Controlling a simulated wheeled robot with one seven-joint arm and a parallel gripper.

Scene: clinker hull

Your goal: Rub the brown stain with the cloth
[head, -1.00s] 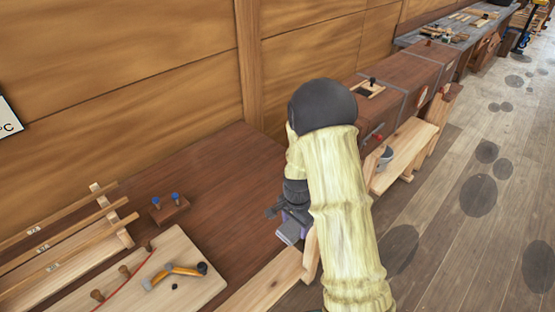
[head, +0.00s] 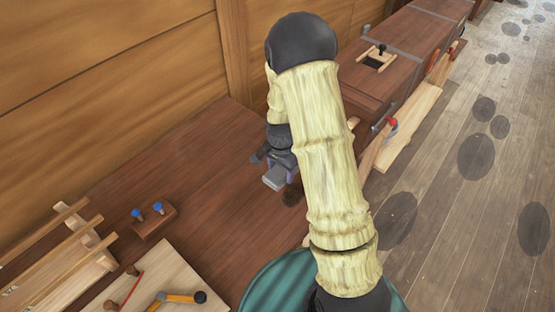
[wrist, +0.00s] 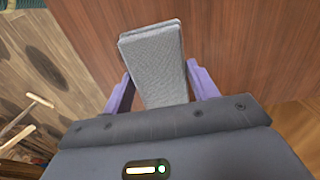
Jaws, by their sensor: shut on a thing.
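The cloth is a grey folded pad (wrist: 152,62), held between the two purple fingers of my gripper (wrist: 160,82). In the head view the cloth (head: 274,180) shows as a small light-grey end below my gripper (head: 282,170), over the brown wooden bench top (head: 195,165). A dark brown patch (head: 292,197), which looks like the stain, lies on the bench just right of and below the cloth, partly hidden by my arm. I cannot tell whether the cloth touches the bench. No stain is clear in the wrist view.
A small block with two blue-topped pegs (head: 154,221) stands left on the bench. Wooden racks (head: 50,250) and a pale board (head: 140,285) with a folding tool (head: 176,298) lie at lower left. Brown chests (head: 400,50) stand beyond. The bench's middle is clear.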

